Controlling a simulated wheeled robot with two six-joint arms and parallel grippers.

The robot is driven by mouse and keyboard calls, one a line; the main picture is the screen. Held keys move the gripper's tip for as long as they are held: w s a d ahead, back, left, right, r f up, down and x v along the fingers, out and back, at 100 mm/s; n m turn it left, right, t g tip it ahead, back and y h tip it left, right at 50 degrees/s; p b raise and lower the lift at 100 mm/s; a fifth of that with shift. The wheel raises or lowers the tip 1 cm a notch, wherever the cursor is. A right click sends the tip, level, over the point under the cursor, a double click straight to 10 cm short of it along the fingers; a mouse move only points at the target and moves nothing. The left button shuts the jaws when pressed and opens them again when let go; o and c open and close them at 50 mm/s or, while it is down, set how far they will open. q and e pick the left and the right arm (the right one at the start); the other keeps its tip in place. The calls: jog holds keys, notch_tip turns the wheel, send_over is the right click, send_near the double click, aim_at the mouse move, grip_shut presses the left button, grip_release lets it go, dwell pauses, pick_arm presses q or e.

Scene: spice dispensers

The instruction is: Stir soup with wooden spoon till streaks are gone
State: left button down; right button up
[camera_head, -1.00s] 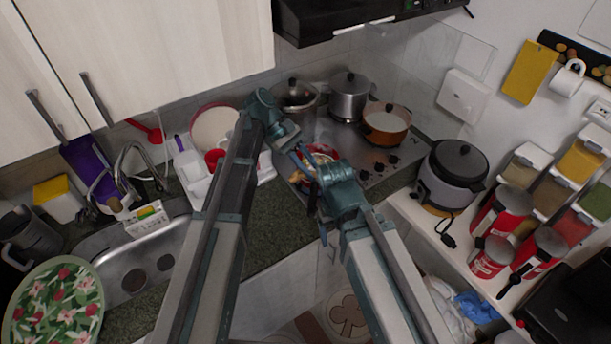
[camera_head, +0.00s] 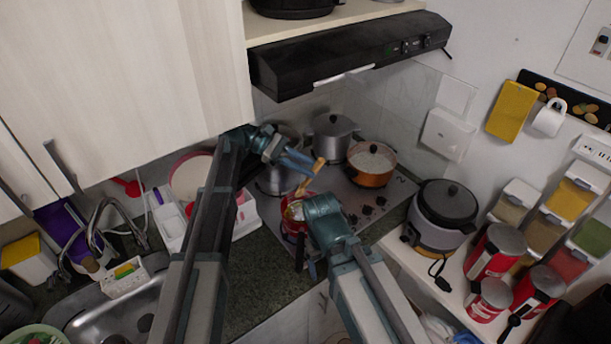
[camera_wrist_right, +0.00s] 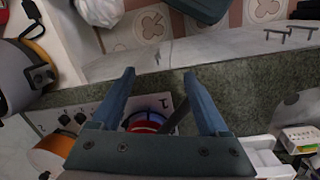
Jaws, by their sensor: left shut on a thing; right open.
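A small red pot (camera_head: 290,226) stands at the front of the stove, with pale soup (camera_head: 294,210) partly visible inside. Its right side is hidden behind my right wrist; it also shows in the right wrist view (camera_wrist_right: 146,121). My left gripper (camera_head: 312,164) is shut on the wooden spoon (camera_head: 304,186), above the pot. The spoon slants down toward the soup; I cannot tell whether its end touches it. My right gripper (camera_wrist_right: 160,75) is open and empty. In its view, the pot and a dark handle (camera_wrist_right: 181,112) appear beyond and between the fingers. Any streaks are too small to see.
A steel pot (camera_head: 331,139) and an orange pot (camera_head: 370,165) stand further back on the stove (camera_head: 345,198). A rice cooker (camera_head: 442,218) and red canisters (camera_head: 497,250) are on the right counter. The range hood (camera_head: 350,55) hangs above. A sink (camera_head: 110,315) is at left.

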pick_arm(q)
jog(key=shift+s+d+f, duration=0.1)
notch_tip(320, 180, down, 11)
jog(key=b, duration=1.1)
dwell(0.4)
dwell(0.4)
